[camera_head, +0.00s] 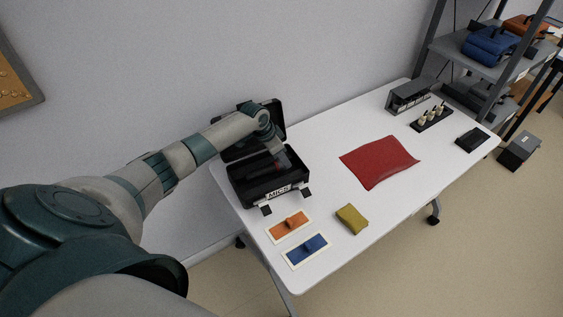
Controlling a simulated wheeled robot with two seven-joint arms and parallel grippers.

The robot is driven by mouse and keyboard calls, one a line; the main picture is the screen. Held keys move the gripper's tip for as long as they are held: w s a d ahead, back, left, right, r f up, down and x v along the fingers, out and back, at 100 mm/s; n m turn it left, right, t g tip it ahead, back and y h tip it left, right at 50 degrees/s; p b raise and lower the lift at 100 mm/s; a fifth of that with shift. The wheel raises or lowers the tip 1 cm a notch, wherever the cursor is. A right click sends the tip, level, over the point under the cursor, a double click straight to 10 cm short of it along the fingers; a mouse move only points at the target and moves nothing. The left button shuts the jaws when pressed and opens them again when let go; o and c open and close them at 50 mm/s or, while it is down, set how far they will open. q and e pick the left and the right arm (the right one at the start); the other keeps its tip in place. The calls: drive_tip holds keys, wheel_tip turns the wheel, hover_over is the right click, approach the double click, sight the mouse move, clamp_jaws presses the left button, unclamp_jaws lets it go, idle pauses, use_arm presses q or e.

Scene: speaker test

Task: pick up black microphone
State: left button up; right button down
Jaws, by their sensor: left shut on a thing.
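An open black case labelled MICS (243,193) stands at the left end of the white table, with its lid raised at the back. My left arm reaches in from the left, and my left gripper (284,161) points down into the right part of the case. It is shut on a dark thing, which I take to be the black microphone; it is too small and dark against the case to make out clearly. The rest of the case's inside is dark and partly hidden by my arm. My right gripper is not in view.
In front of the case lie an orange pad (281,231) and a blue pad (299,254), each with a small item. A yellow block (351,219) and red cloth (380,161) lie rightward. A black rack (421,126) stands at the far end. A wall is behind.

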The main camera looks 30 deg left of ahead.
use_arm(q)
drive_tip(key=w+d+r+b, duration=0.2)
drive_tip(key=d+r+b, duration=0.2)
drive_tip(key=d+r, duration=0.4)
drive_tip(key=d, duration=0.3)
drive_tip(key=shift+d+r, duration=0.2)
drive_tip(key=shift+d, duration=0.05)
drive_tip(key=shift+w, duration=0.1)
